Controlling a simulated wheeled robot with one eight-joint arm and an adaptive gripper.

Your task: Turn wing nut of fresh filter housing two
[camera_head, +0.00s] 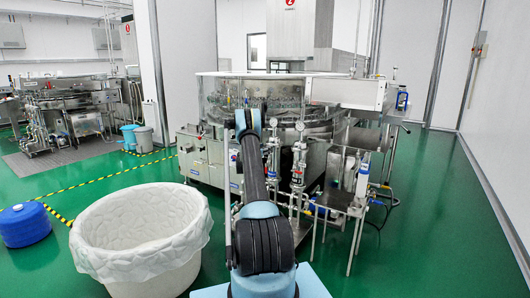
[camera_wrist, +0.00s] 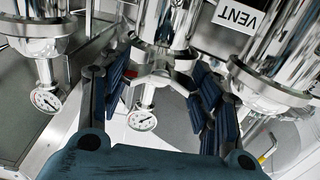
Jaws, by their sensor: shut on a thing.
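In the wrist view my gripper (camera_wrist: 160,70) has a blue-black ridged finger on each side of a shiny metal wing nut (camera_wrist: 160,78). It is shut on the wing nut, whose wings spread between the fingers. The wing nut sits at the lower part of a steel filter housing (camera_wrist: 163,22), with a round dial gauge (camera_wrist: 142,119) just below it in the picture. In the head view a steel filter housing (camera_head: 299,155) stands upright at the washer's front; no number is readable. My arm hides the gripper there.
Another steel housing (camera_wrist: 40,25) with a gauge (camera_wrist: 46,99) is close on the left, and a housing with a "VENT" label (camera_wrist: 243,16) is on the right. The washer (camera_head: 210,150) stands ahead. A lined white tub (camera_head: 140,235) stands left of my arm. Green floor is clear at right.

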